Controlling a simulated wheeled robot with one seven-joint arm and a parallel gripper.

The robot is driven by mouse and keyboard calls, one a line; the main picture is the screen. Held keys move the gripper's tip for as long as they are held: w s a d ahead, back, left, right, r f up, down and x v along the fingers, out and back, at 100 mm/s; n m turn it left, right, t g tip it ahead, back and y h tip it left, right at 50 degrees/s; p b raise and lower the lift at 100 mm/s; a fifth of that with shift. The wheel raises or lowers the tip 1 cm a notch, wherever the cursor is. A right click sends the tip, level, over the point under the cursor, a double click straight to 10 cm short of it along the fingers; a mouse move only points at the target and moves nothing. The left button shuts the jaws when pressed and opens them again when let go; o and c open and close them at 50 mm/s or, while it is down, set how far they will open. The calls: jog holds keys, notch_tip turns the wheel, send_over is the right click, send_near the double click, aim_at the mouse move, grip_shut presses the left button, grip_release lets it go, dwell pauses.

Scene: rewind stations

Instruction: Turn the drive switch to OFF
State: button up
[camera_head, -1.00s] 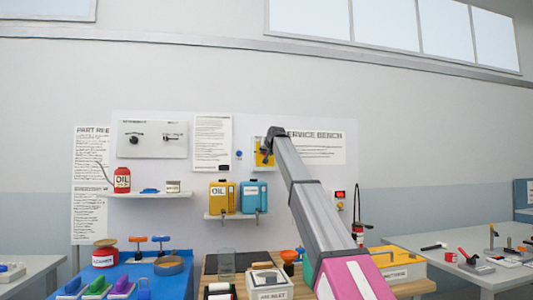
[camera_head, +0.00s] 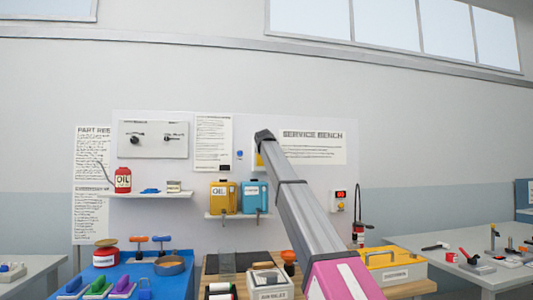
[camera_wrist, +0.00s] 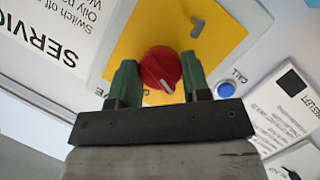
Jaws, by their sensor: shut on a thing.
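The drive switch is a round red knob (camera_wrist: 160,68) with a white pointer line, on a yellow plate (camera_wrist: 140,30). In the wrist view the pointer line slants towards the lower right. My gripper (camera_wrist: 160,76) has its two green fingers on either side of the knob, shut on it. In the head view only a sliver of the yellow plate (camera_head: 258,160) shows beside my arm, and my arm hides the knob and the fingers. Only a grey mark shows on the plate; no position label is readable.
A blue CALL button (camera_wrist: 226,89) sits close to the right finger in the wrist view. The SERVICE BENCH sign (camera_head: 313,148) is right of my arm. Yellow and blue oil cans (camera_head: 222,194) stand on a shelf below. A red-lit box (camera_head: 340,196) is on the wall at right.

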jog(key=shift+n+t+h, duration=0.6)
jog(key=shift+n+t, duration=0.1)
jog(key=shift+n, duration=0.9)
jog(key=o, duration=0.9)
jog(key=shift+a, duration=0.1)
jog(key=shift+s, duration=0.1)
jog(key=s, duration=0.3)
jog(key=s+r, duration=0.1)
jog(key=s, duration=0.6)
jog(key=shift+s+a+r, duration=0.3)
jog(key=shift+a, duration=0.1)
